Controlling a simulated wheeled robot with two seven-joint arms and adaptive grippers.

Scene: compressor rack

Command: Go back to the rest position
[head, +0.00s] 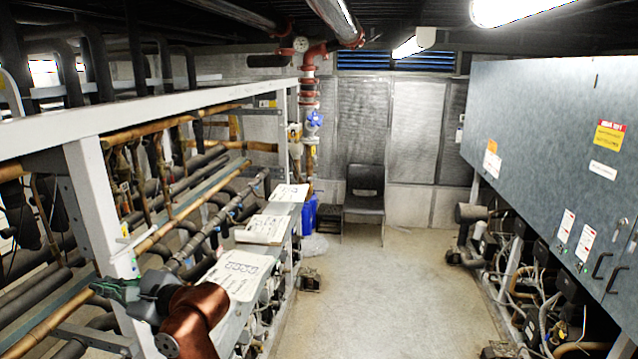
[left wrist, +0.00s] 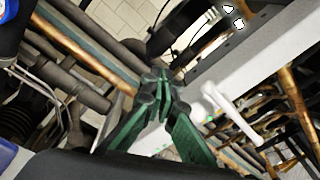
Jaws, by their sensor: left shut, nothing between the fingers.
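My left gripper (head: 120,290) has green fingers and shows at the lower left of the head view, on my copper-brown arm. It is in front of the compressor rack (head: 85,185), close to its white upright post. In the left wrist view the green fingers (left wrist: 160,78) meet at their tips, shut with nothing between them. A white frame beam (left wrist: 250,50) and a white handle (left wrist: 230,112) are close to the right of the fingers in that view. Whether the fingers touch the rack cannot be told. My right gripper is in neither view.
A grey cabinet (head: 545,150) with exposed pipes beneath lines the right side. A dark chair (head: 364,192) stands at the back wall. Paper sheets (head: 262,229) lie along the rack's ledge.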

